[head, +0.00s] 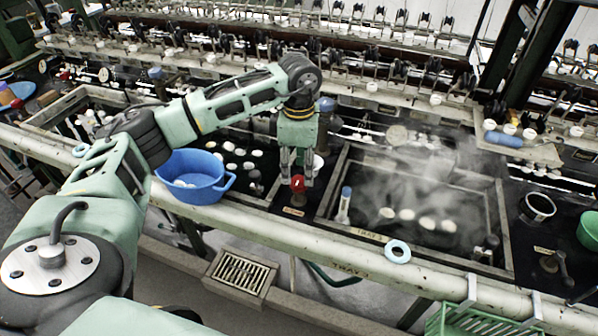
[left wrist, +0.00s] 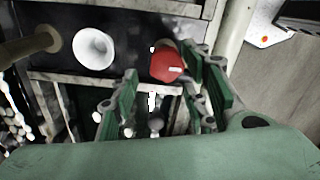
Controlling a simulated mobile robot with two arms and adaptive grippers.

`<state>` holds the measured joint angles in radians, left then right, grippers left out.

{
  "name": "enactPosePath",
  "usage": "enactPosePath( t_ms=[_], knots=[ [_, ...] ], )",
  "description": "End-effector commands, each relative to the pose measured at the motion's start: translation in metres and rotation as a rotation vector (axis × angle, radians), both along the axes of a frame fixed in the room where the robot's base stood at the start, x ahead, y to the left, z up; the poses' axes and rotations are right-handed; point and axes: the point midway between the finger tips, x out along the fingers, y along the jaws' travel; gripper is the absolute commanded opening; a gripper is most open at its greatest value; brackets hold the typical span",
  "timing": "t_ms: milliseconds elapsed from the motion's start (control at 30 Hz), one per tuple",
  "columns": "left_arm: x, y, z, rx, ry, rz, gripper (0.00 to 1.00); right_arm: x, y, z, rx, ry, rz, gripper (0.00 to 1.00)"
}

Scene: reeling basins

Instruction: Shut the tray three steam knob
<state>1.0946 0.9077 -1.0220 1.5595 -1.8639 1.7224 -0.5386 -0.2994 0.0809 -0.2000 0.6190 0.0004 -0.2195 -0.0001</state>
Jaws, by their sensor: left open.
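A red knob (head: 297,184) stands on the dark panel between two basins, left of the steaming tray (head: 336,160). Steam rises from that tray over white cocoons (head: 407,214). My left gripper (head: 297,172) points down, open and empty, with its fingers around or just above the red knob; the head view does not settle which. In the left wrist view the red knob (left wrist: 167,66) lies near the finger on the right, with the fingers apart (left wrist: 165,95). Whether they touch the knob cannot be told. My right gripper is not in view.
A blue basin (head: 194,178) sits on the front rail left of the knob. A pale blue ring (head: 398,251) lies on the rail. A white round piece (left wrist: 94,48) is close to the knob in the left wrist view. A blue-topped brush (head: 345,203) stands at the tray's left edge.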

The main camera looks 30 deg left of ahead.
Motion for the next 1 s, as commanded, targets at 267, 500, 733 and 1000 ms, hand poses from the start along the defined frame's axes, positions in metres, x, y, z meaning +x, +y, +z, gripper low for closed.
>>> enactPosePath(
  t_ms=[267, 500, 733, 1000],
  knots=[
    [0.001, 0.000, 0.061, 0.000, -0.007, 0.002, 0.42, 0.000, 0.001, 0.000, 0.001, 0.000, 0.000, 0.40],
    [0.001, 0.001, 0.090, 0.001, -0.005, 0.002, 0.42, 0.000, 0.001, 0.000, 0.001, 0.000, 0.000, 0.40],
    [0.001, 0.001, 0.094, 0.000, -0.004, 0.002, 0.42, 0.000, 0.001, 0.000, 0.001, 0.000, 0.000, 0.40],
    [0.002, -0.015, 0.086, -0.043, -0.013, -0.016, 0.42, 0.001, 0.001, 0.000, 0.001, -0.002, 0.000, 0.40]
  ],
)
